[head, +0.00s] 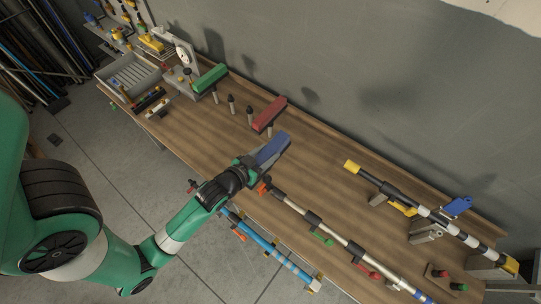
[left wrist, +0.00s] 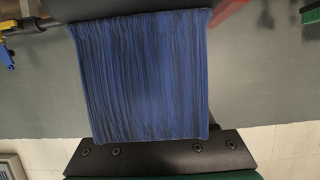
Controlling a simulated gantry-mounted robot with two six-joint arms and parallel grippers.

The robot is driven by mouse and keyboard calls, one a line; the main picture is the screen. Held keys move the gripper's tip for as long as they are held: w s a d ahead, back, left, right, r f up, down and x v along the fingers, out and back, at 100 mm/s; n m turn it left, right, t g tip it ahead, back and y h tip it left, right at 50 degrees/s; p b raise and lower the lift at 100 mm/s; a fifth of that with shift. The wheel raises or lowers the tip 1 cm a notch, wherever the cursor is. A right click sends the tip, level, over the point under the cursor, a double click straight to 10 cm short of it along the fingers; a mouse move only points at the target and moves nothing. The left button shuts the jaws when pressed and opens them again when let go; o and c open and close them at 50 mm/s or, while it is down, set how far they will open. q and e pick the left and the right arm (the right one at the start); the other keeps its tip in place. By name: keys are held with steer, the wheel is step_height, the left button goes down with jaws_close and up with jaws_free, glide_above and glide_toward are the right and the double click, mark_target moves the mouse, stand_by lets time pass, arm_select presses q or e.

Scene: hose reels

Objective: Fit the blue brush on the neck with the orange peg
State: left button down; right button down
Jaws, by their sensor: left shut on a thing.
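My left gripper (head: 254,166) is shut on the blue brush (head: 273,148) and holds it over the middle of the bench. In the left wrist view the brush's blue bristles (left wrist: 145,78) fill the middle of the picture, with dark parts above and below them. A long pole lies along the bench's front, and its near end carries an orange piece (head: 262,187), just below and right of my left gripper. I cannot tell for sure whether this is the orange peg. The brush and this end look apart. My right gripper is not in view.
A green brush (head: 210,77) and a red brush (head: 269,113) stand at the back of the wooden bench (head: 310,170). A black pole with yellow ends (head: 385,187) lies at right. A blue pole (head: 262,242) runs along the front edge. A grey tray (head: 130,76) is far left.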

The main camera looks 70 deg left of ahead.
arm_select(q)
steer(key=shift+a+f+b, duration=0.1)
steer(key=shift+f+b, duration=0.3)
steer(key=shift+f, duration=0.05)
step_height(320, 180, down, 5)
steer(key=b, duration=0.5)
steer(key=shift+r, duration=0.1)
steer(key=shift+p, duration=0.65)
stand_by(0.8)
steer(key=shift+f+b, duration=2)
steer(key=shift+f, duration=0.4)
steer(key=shift+c, duration=0.8)
jaws_free()
